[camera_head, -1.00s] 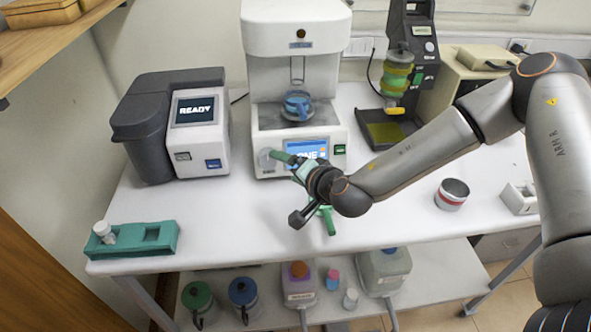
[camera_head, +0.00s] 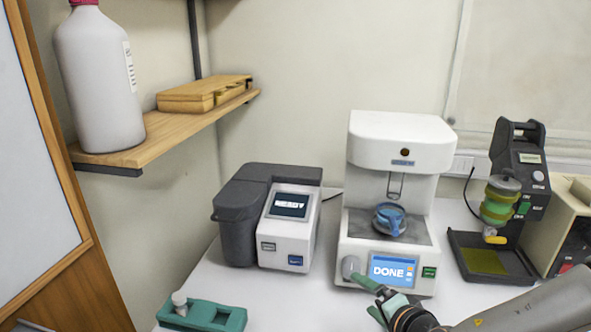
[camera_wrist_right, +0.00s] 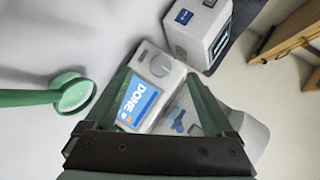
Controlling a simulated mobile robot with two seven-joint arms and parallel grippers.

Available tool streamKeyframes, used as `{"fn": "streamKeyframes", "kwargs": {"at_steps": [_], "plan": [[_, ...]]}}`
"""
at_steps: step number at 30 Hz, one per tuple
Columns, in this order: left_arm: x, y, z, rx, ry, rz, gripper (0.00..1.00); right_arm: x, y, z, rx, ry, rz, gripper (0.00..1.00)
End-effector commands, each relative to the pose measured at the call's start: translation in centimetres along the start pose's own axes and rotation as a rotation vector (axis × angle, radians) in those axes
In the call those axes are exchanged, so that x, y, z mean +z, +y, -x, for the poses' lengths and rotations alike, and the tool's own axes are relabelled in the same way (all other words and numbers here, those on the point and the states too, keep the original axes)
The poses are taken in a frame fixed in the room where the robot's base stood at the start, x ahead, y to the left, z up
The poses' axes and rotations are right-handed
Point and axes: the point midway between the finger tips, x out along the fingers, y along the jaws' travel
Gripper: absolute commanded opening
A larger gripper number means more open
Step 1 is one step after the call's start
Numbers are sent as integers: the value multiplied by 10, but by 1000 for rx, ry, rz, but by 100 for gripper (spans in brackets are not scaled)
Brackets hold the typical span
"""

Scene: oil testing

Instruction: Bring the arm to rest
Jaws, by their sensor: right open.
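My right gripper (camera_head: 364,297) is in front of the white tester (camera_head: 398,150), just below its grey knob (camera_head: 350,266) and blue "DONE" screen (camera_head: 392,271). In the right wrist view the gripper's green fingers (camera_wrist_right: 157,77) are apart with nothing held between them. That view shows the tester's screen (camera_wrist_right: 138,103) and knob (camera_wrist_right: 160,65) beyond the fingers. My right arm enters the head view at the lower right and is partly cut off. My left gripper is not in view.
A blue cup (camera_head: 389,218) sits inside the tester. A grey analyser (camera_head: 290,228) stands to its left, a black stand (camera_head: 521,165) to its right. A teal rack (camera_head: 208,318) is at the front left. A green-handled round tool (camera_wrist_right: 75,95) lies on the table in the wrist view.

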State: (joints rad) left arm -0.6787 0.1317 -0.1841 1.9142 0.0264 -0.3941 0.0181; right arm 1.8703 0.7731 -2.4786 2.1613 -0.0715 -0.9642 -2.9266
Motion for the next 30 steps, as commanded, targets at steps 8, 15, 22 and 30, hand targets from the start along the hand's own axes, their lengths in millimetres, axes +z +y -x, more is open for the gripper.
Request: {"fn": "streamKeyframes", "kwargs": {"at_steps": [8, 15, 22, 30], "plan": [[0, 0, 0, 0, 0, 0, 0, 139, 12, -1, 105, -287, -606, 88], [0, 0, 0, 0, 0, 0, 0, 238, 2, 19, 298, -472, -1247, 88], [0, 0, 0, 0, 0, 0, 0, 293, -18, 38, 539, -548, -1909, 88], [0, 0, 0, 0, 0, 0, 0, 303, -26, 37, 829, -469, -2730, 88]]}}
